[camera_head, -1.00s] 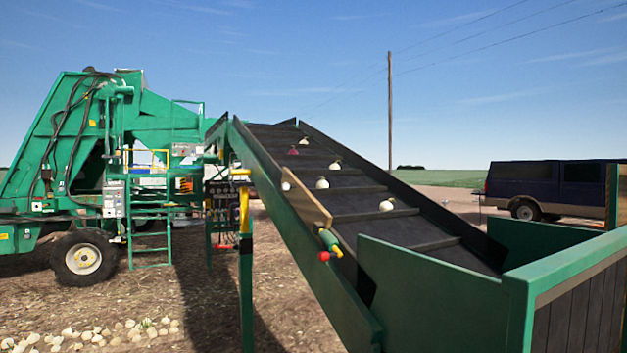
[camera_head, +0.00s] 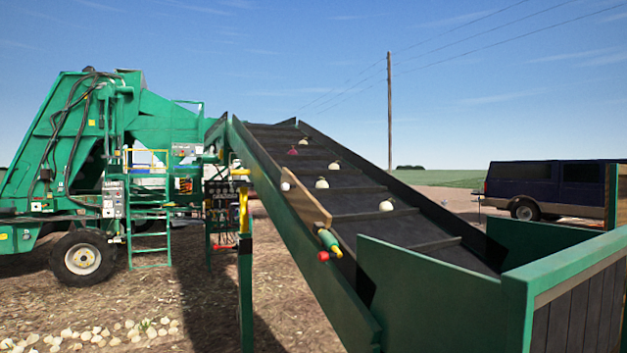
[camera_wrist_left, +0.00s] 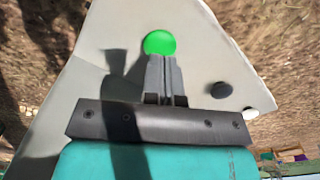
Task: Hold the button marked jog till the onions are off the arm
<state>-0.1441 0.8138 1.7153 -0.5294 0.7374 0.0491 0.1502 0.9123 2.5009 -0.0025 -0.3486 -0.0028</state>
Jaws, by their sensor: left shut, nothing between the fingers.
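Several pale onions lie spread on the dark slatted belt (camera_head: 372,185) of the green elevator arm in the head view, among them a white one (camera_head: 386,206) lowest down and another (camera_head: 322,183) higher up. A reddish onion (camera_head: 292,152) lies near the top. In the left wrist view, a round green button (camera_wrist_left: 160,43) sits on a pale grey panel (camera_wrist_left: 110,30). My left gripper (camera_wrist_left: 162,58) is shut and empty, its tips overlapping the button's lower edge; I cannot tell whether they touch it. No jog label is readable. My right gripper is not in view.
A black button (camera_wrist_left: 221,89) and a whitish one (camera_wrist_left: 250,112) sit on the panel right of the green one. A green side wall (camera_head: 430,295) borders the belt's lower end. A green machine (camera_head: 70,160) stands left, a dark vehicle (camera_head: 555,188) right. Onions (camera_head: 95,335) lie on the ground.

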